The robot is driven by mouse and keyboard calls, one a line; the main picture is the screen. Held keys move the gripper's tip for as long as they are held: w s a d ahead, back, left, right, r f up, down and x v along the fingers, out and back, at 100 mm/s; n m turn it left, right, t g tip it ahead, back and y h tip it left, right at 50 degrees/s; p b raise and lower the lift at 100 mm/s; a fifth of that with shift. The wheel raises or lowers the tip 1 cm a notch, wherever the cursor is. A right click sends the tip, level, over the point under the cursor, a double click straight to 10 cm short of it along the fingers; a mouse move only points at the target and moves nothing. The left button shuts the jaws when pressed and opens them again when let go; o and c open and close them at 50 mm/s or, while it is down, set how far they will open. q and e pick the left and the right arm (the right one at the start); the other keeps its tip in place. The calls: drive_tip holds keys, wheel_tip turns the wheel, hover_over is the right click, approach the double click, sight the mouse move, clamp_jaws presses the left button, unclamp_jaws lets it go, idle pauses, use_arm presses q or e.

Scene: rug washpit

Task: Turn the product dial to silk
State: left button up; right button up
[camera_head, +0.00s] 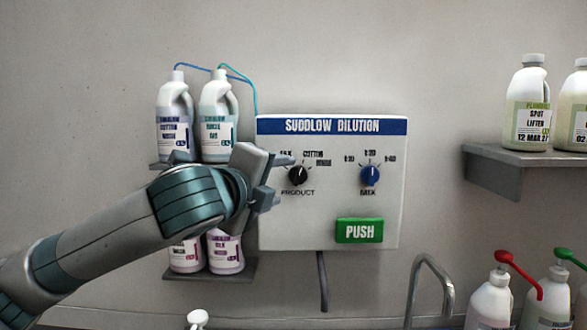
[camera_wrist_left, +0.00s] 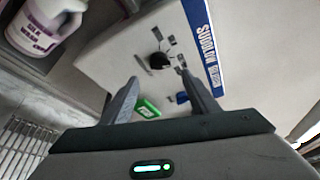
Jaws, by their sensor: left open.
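The black product dial (camera_head: 298,176) is on the left of the white Suddlow Dilution panel (camera_head: 330,218), above the word PRODUCT. Labels around it include a partly covered one at upper left, and COTTON and RINSE at upper right. I cannot tell surely where its pointer stands. My left gripper (camera_head: 279,178) is open just left of the dial, its fingers toward the panel. In the left wrist view the dial (camera_wrist_left: 159,60) shows beyond and between the open fingertips (camera_wrist_left: 160,82), with nothing held. My right gripper is not in view.
A blue mix dial (camera_head: 370,175) is right of the product dial, with a green PUSH button (camera_head: 359,230) below. Bottles (camera_head: 219,120) stand on shelves left of the panel, partly behind my left arm. A shelf (camera_head: 520,160) with bottles is at right.

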sight(298, 177)
use_arm(q)
drive_tip(key=p+x, duration=0.3)
drive_tip(key=x, duration=0.4)
drive_tip(key=shift+r, duration=0.1)
drive_tip(key=shift+w+d, duration=0.3)
drive_tip(key=shift+w, duration=0.25)
drive_tip(key=c, duration=1.1)
drive_tip(key=shift+o, duration=0.3)
drive_tip(key=shift+f, duration=0.25)
